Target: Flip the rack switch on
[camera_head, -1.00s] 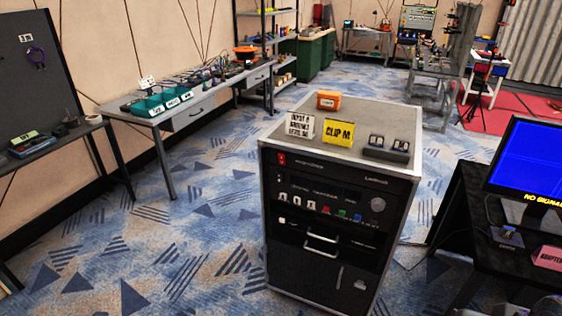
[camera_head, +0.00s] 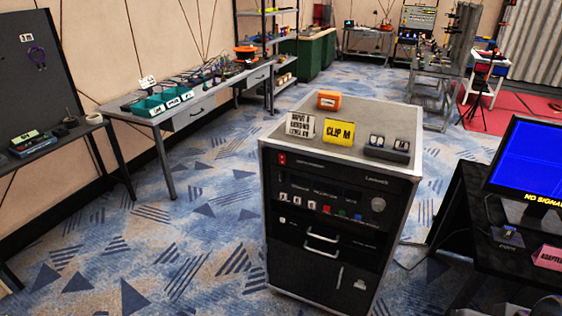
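The black rack (camera_head: 338,275) with a grey top stands upright in the middle of the view. A small red switch (camera_head: 282,159) sits at the upper left of its front panel; I cannot tell its position at this size. Below it is a row of small white, red, green and blue controls (camera_head: 327,209) and a round grey knob (camera_head: 378,204) at the right. Two silver handles (camera_head: 322,237) are lower on the front. My gripper is not in view.
On the rack top are an orange box (camera_head: 329,100), a white sign (camera_head: 300,127), a yellow "CLIP M" sign (camera_head: 340,131) and a dark block (camera_head: 387,148). A black desk with a blue-screen monitor (camera_head: 530,165) stands close at right. Carpet left of the rack is clear.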

